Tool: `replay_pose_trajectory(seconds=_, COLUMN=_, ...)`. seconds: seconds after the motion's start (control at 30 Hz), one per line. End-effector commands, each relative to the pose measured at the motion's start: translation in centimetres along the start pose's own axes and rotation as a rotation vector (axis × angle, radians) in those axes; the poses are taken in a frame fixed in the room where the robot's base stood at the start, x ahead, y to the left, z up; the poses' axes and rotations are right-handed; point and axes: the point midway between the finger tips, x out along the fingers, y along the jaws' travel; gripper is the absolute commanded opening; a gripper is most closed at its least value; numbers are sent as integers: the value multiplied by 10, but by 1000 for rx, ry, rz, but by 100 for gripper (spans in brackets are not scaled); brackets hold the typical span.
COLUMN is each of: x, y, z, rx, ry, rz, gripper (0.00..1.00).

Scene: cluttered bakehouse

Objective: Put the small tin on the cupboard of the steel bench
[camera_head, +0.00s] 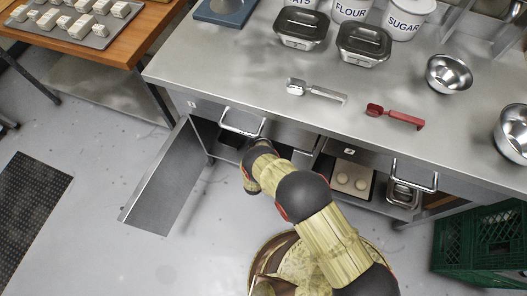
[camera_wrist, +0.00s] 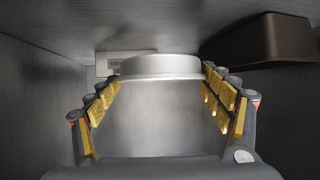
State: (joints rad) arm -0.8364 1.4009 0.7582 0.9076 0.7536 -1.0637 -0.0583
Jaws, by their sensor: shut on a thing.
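The small tin (camera_wrist: 160,66), round and silver, is between the fingertips of my gripper (camera_wrist: 160,80) in the wrist view. My gripper is shut on it. Grey walls surround them, inside the cupboard (camera_head: 204,133) of the steel bench (camera_head: 235,75). The cupboard's door (camera_head: 165,183) stands open to the left in the head view. My arm reaches down to the opening there, and my gripper and the tin are hidden. I cannot tell whether the tin touches the cupboard floor.
A dark brown tin (camera_wrist: 262,40) is close by on the right in the wrist view. A pale label (camera_wrist: 112,62) is behind the small tin.

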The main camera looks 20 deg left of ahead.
Motion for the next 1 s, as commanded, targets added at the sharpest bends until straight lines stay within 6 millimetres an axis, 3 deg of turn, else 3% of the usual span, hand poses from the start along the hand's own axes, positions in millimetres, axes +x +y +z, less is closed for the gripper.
replay_pose_trajectory(seconds=0.1, x=20, y=1, z=9, rx=2, ry=3, rz=1, gripper=50)
replay_pose_trajectory(seconds=0.37, x=35, y=2, z=15, rx=2, ry=3, rz=-1, gripper=50)
replay_pose_trajectory(seconds=0.53, x=49, y=2, z=36, rx=0, ry=1, rz=-1, gripper=50)
replay_pose_trajectory(seconds=0.63, x=53, y=2, z=45, rx=0, ry=2, rz=-1, gripper=50)
replay_pose_trajectory(seconds=1.0, x=54, y=2, z=46, rx=1, ry=2, rz=-1, gripper=50)
